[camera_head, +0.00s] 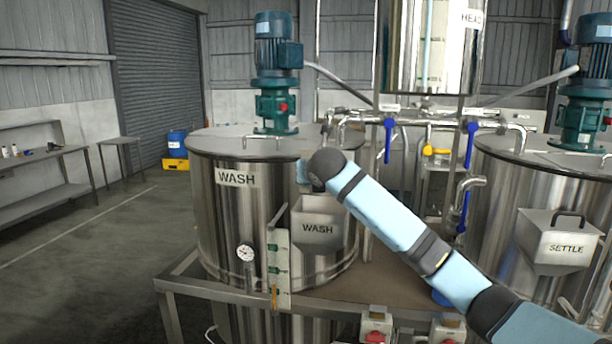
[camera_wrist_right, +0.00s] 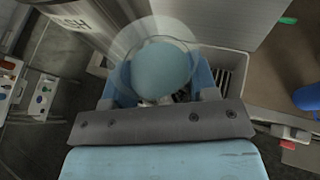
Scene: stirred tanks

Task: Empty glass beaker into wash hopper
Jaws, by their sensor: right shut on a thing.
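The wash hopper (camera_head: 322,213) is a grey metal box labelled WASH on the front of the wash tank (camera_head: 222,215). My right arm reaches over to it from the lower right. In the head view its wrist hides most of the gripper, just above the hopper. In the right wrist view my right gripper (camera_wrist_right: 161,92) is shut on the clear glass beaker (camera_wrist_right: 128,48). A round teal patch shows inside the glass; I cannot tell whether it is liquid. The hopper's slotted grille (camera_wrist_right: 226,80) shows below the beaker. My left gripper is not in view.
Pipes with blue valve handles (camera_head: 389,140) stand behind my arm. A gauge (camera_head: 245,253) is on the wash tank. Open floor lies at the left, beside a bench (camera_head: 45,185).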

